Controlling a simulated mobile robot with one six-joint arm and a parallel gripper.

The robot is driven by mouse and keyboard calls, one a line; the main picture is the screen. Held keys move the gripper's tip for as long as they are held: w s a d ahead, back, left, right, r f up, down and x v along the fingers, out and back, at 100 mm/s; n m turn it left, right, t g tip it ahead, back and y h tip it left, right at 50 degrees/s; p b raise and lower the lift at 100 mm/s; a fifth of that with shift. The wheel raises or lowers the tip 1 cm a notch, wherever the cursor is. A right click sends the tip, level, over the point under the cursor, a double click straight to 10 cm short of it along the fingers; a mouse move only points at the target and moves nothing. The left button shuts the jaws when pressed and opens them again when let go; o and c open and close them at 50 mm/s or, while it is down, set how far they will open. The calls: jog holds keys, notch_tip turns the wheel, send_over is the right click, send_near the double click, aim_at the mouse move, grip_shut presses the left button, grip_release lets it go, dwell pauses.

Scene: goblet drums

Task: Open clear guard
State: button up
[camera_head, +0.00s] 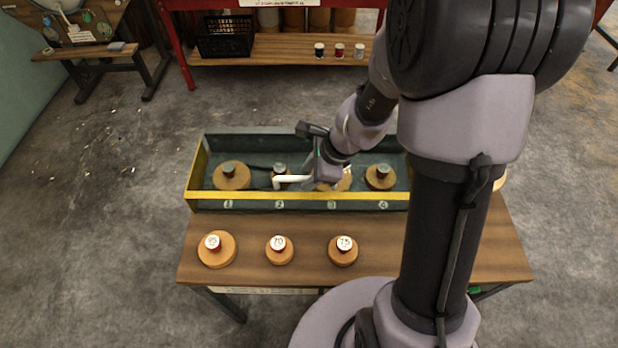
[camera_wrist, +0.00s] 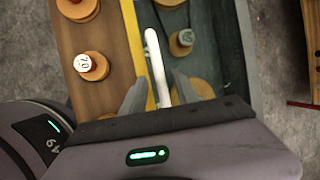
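A long dark green box (camera_head: 304,205) with a yellow front rim stands on a wooden table. A white bar handle (camera_head: 292,179) lies over the box near the second place. It also shows in the wrist view (camera_wrist: 155,62), running lengthwise between my fingers. I cannot make out the clear guard's panel itself. My gripper (camera_head: 316,172) is over the middle of the box. In the wrist view my gripper (camera_wrist: 159,80) has its fingers apart, one on each side of the bar. I cannot tell whether either finger touches it.
Wooden discs with dark knobs, such as this disc (camera_head: 231,178), sit inside the box. Three discs with labelled knobs, one marked 70 (camera_head: 279,250), stand on the table (camera_head: 380,262) in front. A red-framed shelf (camera_head: 275,50) stands behind, across open floor.

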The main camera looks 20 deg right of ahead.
jog(key=shift+c, duration=0.5)
grip_shut()
dwell(1.0)
